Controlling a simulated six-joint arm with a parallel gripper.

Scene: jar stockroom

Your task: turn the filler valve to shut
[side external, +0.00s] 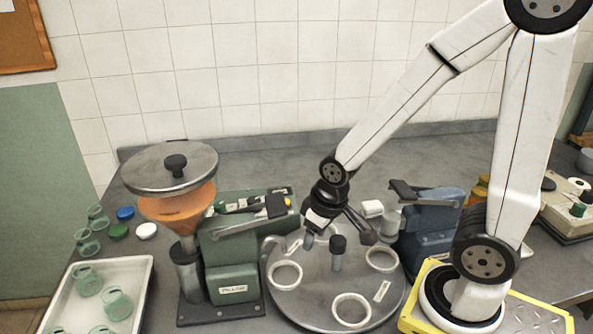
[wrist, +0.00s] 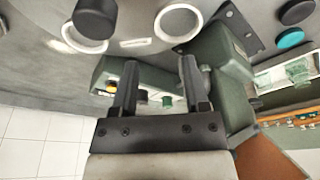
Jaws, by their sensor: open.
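The green filler machine (side external: 230,265) stands left of the turntable, with an orange hopper (side external: 180,208) under a round grey lid. A grey lever with a black grip (side external: 276,206) lies along its top; it looks like the valve handle, but I cannot be certain. My gripper (side external: 339,239) hangs over the turntable, right of the filler, with its fingers spread and nothing between them. In the wrist view my gripper (wrist: 158,62) is also open, and the green filler body (wrist: 227,75) shows behind and beside its fingers. The valve's exact setting cannot be read.
The grey turntable (side external: 310,312) carries several white rings and a dark centre knob (side external: 338,243). A blue machine (side external: 432,225) with a lever stands right of it. A white tray (side external: 140,300) of green glass jars and several coloured lids lie left. The bench behind is clear.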

